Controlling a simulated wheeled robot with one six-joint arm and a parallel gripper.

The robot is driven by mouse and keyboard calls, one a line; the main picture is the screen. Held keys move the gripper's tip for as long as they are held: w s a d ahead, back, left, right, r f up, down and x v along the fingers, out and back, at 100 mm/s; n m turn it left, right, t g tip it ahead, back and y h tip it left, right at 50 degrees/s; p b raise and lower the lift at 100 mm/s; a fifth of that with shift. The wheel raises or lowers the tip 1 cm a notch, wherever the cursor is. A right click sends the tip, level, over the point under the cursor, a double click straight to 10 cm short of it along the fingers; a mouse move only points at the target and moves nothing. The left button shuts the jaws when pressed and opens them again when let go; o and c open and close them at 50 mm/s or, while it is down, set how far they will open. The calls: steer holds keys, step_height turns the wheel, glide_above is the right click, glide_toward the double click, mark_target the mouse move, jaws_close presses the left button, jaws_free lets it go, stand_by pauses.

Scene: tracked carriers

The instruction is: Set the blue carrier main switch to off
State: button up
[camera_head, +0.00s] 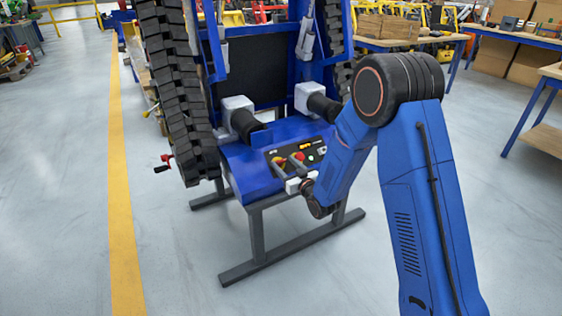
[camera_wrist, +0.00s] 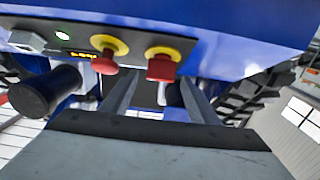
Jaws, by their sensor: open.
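The blue carrier (camera_head: 245,165) stands upright on a grey stand, its control panel (camera_head: 312,150) facing my arm. In the wrist view, two red controls sit on yellow discs on the dark panel. One is a blocky red knob (camera_wrist: 161,68), which looks like the main switch; the other is a rounded red button (camera_wrist: 104,64). My gripper (camera_head: 286,164) is open at the panel. In the wrist view, my gripper's fingertips (camera_wrist: 159,86) are on either side of the blocky knob, close to it. Contact cannot be told. The knob's exact turn is unclear.
A black cylinder (camera_wrist: 45,92) juts out beside the panel in the wrist view. Black tracks flank the carrier.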

mark_target(282, 161)
steer(key=shift+x, duration=1.5)
steer(key=c, duration=1.1)
steer(key=shift+o, duration=0.3)
